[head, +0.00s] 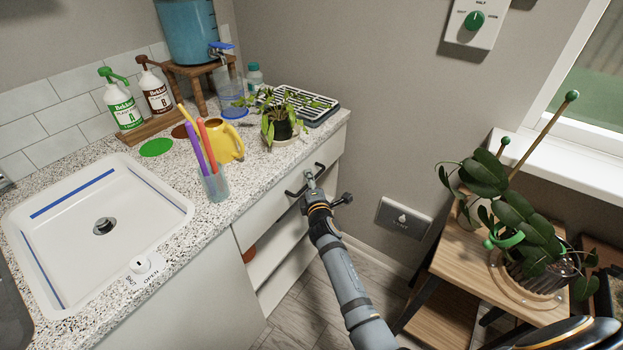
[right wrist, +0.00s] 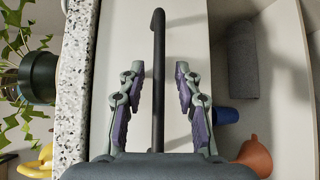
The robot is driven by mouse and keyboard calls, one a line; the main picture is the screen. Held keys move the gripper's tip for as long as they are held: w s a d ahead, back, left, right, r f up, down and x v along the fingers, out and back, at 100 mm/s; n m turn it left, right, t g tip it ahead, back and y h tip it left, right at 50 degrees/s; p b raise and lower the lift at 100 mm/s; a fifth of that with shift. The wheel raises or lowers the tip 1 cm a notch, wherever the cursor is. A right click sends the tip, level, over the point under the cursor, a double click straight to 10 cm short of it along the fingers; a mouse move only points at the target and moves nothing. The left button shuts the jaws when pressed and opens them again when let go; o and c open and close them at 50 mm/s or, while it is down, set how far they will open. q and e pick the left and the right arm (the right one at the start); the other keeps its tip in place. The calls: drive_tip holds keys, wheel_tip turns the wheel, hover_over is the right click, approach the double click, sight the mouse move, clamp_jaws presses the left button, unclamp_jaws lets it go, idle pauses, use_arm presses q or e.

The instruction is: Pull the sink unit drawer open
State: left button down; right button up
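The sink unit's white drawer front (head: 262,208) is below the speckled counter edge, and it appears shut. Its dark bar handle (right wrist: 158,70) runs upright through the right wrist view. My right gripper (head: 311,181) is at the handle in the head view. In the right wrist view its two purple-padded fingers (right wrist: 158,98) stand apart, one on each side of the bar, with visible gaps. The gripper is open and holds nothing. My left gripper is not in view.
Below the drawer, an open compartment holds a grey roll (right wrist: 243,60), a blue cup (right wrist: 226,115) and an orange object (right wrist: 256,152). A potted plant (head: 283,128) stands near the counter corner. A wooden plant stand (head: 458,252) is to the right, with floor between.

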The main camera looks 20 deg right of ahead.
drive_tip(key=shift+s+r, duration=0.15)
drive_tip(key=shift+c, duration=1.5)
clamp_jaws()
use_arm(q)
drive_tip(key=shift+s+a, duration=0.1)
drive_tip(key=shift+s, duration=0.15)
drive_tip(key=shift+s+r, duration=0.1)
